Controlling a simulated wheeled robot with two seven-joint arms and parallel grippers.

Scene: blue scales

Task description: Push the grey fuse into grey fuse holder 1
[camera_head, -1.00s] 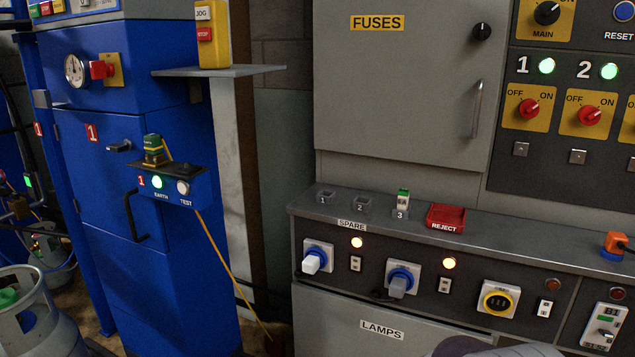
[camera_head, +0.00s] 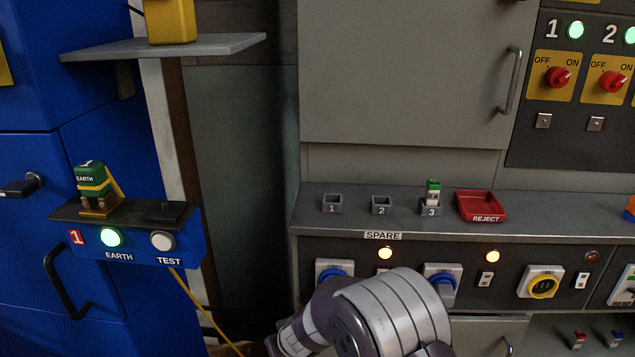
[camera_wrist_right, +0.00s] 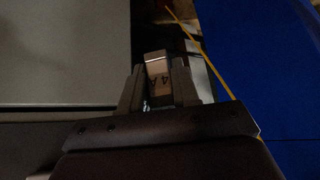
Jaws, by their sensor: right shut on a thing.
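In the right wrist view my right gripper (camera_wrist_right: 157,84) is shut on a small pale block with dark marking, seemingly the grey fuse (camera_wrist_right: 158,67). The picture is dark, so its colour is doubtful. In the head view my right arm reaches in from below, and its gripper is not clearly seen. A small grey slot marked 1 (camera_head: 332,204) stands empty on the ledge above the SPARE label. My left gripper is not in view.
Slot 2 (camera_head: 381,205) looks empty; slot 3 (camera_head: 430,209) holds a green and white fuse (camera_head: 433,189). A red REJECT tray (camera_head: 481,206) is beside it. The grey FUSES cabinet (camera_head: 405,75) is shut. A blue cabinet with an EARTH box (camera_head: 140,245) stands at left.

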